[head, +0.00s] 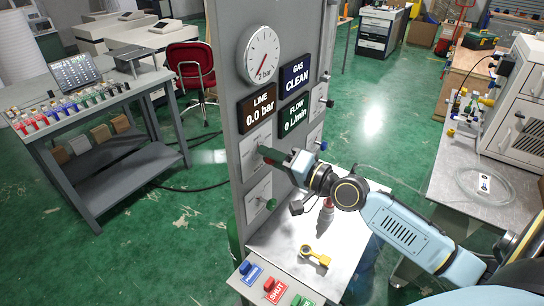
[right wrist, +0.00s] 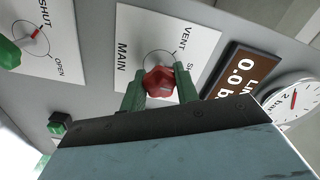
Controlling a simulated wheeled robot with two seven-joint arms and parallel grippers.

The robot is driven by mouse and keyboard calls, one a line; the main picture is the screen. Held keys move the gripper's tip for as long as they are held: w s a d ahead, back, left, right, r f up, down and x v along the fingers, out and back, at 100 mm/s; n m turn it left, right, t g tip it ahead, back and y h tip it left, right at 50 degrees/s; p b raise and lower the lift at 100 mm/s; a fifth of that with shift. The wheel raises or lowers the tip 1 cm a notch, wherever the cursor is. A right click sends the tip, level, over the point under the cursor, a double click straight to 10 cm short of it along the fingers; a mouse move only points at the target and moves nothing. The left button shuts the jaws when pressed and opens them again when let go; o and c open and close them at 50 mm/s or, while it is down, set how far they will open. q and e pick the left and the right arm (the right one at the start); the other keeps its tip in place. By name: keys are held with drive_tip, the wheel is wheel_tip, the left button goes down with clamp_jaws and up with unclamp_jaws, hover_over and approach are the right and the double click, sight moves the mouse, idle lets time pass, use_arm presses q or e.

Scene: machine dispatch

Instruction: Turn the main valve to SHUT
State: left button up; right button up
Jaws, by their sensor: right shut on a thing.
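The main valve is a red knob (right wrist: 159,82) on a white plate (right wrist: 136,38) marked MAIN, VENT and a partly hidden word starting SH. My right gripper (right wrist: 160,90) has its green fingers on both sides of the knob, closed on it. In the head view the right gripper (head: 272,155) reaches the grey panel (head: 225,120) from the right and hides the knob. Which mark the knob points to I cannot tell. My left gripper is not in view.
A round gauge (head: 262,55) and signs reading LINE 0.0 bar (head: 260,107), GAS CLEAN (head: 295,74) and FLOW 0 L/min (head: 294,115) are on the panel. A green knob (right wrist: 8,53) sits on a neighbouring SHUT/OPEN plate. A yellow-and-black item (head: 316,256) lies on the bench below.

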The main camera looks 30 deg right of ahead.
drive_tip(key=shift+r, duration=0.1)
drive_tip(key=o, duration=1)
drive_tip(key=shift+c, duration=0.2)
drive_tip(key=shift+s+d+f, duration=0.15)
drive_tip(key=shift+s+f, duration=0.05)
drive_tip(key=shift+s, duration=0.1)
drive_tip(key=b+v, duration=0.8)
drive_tip(key=v, duration=0.4)
drive_tip(key=shift+s, duration=0.3)
drive_tip(key=shift+d+r, duration=0.1)
drive_tip(key=shift+d, duration=0.05)
